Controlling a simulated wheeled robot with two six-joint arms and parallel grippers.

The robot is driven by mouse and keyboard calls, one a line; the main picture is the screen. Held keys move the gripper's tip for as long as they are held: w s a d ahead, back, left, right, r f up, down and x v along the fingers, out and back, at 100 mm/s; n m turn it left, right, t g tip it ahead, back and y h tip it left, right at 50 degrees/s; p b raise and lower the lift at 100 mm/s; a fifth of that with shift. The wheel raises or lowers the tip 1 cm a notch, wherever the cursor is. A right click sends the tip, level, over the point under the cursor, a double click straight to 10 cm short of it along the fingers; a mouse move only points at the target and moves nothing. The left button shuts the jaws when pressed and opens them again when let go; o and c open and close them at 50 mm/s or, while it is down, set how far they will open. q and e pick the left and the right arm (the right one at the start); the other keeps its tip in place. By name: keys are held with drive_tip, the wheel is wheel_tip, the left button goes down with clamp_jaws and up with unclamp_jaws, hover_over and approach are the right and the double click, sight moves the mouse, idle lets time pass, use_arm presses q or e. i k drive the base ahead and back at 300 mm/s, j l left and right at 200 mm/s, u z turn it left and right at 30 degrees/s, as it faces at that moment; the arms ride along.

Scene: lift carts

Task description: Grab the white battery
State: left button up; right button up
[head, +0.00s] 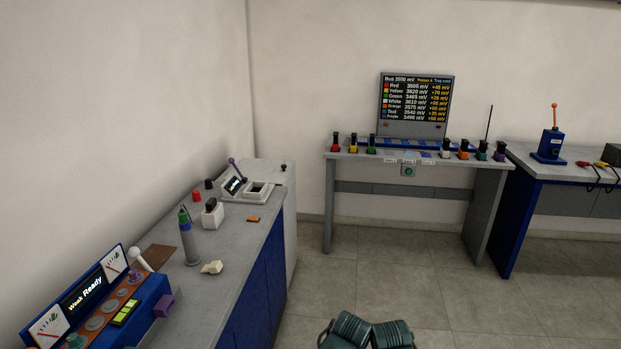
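The white battery (445,149), a small white block with a black upright handle, stands on the grey table (418,167) at the back. It is in the right half of the row of coloured batteries, just left of the orange one (463,150). It is small and far off in the head view. Neither of my grippers can be made out. Dark green ribbed parts at the bottom centre look like my own arm links, well short of the table.
Red (336,144), yellow, green, teal and purple batteries share the back table, under a voltage board (414,106). A bench with a tester (95,300) and a white block with a black top (212,214) runs along the left. The tiled floor (385,255) between is clear.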

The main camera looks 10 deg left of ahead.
sight(212, 216)
drive_tip(key=i+u, duration=0.25)
drive_tip(key=i, duration=0.2)
drive_tip(key=i+l+u, duration=0.3)
drive_tip(key=i, duration=0.15)
drive_tip(key=i+l+u, duration=0.25)
drive_tip(key=i, duration=0.2)
drive_tip(key=i+l+u, duration=0.25)
drive_tip(key=u, duration=0.15)
drive_tip(key=i+l+u, duration=0.55)
drive_tip(key=l+u, duration=0.3)
drive_tip(key=i+l+u, duration=0.15)
drive_tip(key=l+u, duration=0.3)
